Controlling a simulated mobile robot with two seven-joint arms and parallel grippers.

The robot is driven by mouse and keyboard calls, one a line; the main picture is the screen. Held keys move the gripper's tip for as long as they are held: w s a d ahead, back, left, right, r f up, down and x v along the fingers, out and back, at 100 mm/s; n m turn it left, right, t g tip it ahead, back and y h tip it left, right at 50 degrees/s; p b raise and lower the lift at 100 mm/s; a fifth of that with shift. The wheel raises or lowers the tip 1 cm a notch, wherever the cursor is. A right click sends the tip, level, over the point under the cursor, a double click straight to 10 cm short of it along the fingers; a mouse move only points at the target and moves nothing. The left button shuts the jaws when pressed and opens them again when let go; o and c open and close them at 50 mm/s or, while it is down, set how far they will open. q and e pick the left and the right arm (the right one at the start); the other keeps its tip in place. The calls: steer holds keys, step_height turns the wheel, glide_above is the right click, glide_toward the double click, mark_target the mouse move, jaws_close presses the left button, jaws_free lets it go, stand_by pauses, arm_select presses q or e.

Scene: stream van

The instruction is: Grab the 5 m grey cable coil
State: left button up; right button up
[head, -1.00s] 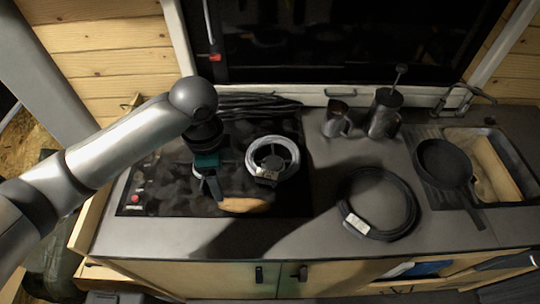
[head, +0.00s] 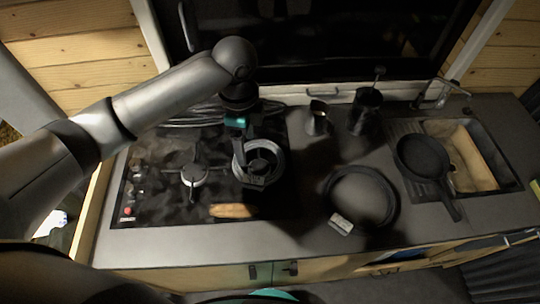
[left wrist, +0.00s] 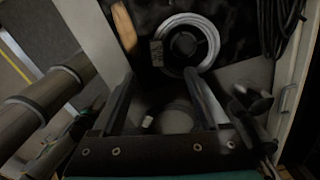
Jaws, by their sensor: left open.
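The light grey cable coil (head: 279,158) lies on the black hob, around one of its burners, with a label on its front side. In the left wrist view the coil (left wrist: 209,38) shows as a pale ring with a dark tag, beyond my fingertips. My left gripper (head: 247,143) is over the coil in the head view, pointing down, and hides part of it. In the left wrist view its two fingers (left wrist: 160,78) are spread wide with no object held between them. I cannot tell the exact height of the fingertips above the coil. My right gripper is not seen.
A black cable coil (head: 392,205) with a white label lies on the counter to the right. A wooden piece (head: 232,211) lies at the hob's front. A mug (head: 318,121), a pot (head: 365,112) and a pan (head: 423,158) stand further right.

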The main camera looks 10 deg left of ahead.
arm_select(q)
glide_above(254, 179)
steer(key=a, duration=0.1)
step_height(254, 179, down, 9)
steer(key=shift+w+a+r, duration=0.1)
steer(key=shift+a, duration=0.05)
steer(key=f, duration=0.2)
steer(key=d+f, duration=0.1)
steer(key=f, duration=0.1)
steer(key=shift+s+d+f, duration=0.15)
steer(key=shift+s+f, duration=0.05)
steer(key=shift+f, duration=0.55)
steer(key=shift+c, duration=0.3)
jaws_close()
steer(key=shift+r, duration=0.1)
